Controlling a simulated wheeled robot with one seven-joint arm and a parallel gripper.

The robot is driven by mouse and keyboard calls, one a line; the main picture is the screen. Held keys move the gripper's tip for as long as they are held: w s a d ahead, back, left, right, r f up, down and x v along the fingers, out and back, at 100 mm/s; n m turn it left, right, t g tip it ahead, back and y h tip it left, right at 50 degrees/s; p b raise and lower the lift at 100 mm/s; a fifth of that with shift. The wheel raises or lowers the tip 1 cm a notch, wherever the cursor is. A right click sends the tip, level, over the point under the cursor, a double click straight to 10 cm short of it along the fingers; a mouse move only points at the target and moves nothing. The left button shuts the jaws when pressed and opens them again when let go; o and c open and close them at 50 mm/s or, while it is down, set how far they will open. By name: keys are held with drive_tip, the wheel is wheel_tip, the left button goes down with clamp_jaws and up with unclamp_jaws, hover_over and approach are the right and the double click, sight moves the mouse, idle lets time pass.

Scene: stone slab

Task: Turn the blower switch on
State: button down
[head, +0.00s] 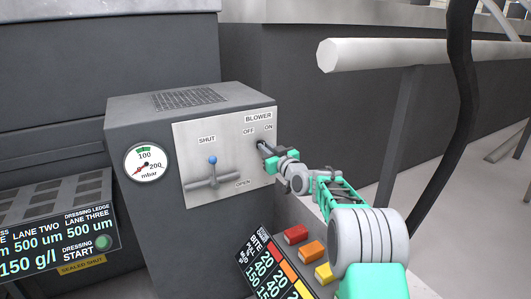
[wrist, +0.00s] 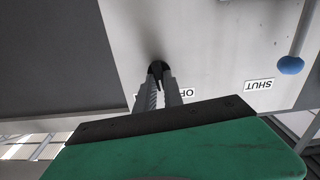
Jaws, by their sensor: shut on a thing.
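The blower switch (head: 261,145) is a small black knob under the labels BLOWER, OFF and ON on the light panel (head: 190,145). My gripper (head: 265,149) reaches it from the right and covers most of it. In the wrist view, which is upside down, the black knob (wrist: 157,69) sits between the tips of my two grey fingers (wrist: 159,82). The fingers are shut on it. The OFF label (wrist: 187,92) is partly hidden behind a finger there, and the ON label is not visible. I cannot tell which label the knob points to.
A lever with a blue ball (head: 213,160) stands up toward SHUT, left of my gripper. A round mbar gauge (head: 146,164) is further left. Coloured buttons (head: 312,250) and a sign (head: 270,270) lie below my arm. A pale rail (head: 415,54) and dark hose (head: 463,100) are at right.

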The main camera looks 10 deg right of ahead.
drive_tip(key=shift+d+f+m, duration=0.1)
drive_tip(key=shift+m, duration=2.2)
drive_tip(key=shift+d+m, duration=0.1)
drive_tip(key=shift+m, duration=2.2)
drive_tip(key=c, duration=1.5)
unclamp_jaws()
drive_tip(key=shift+o, duration=0.2)
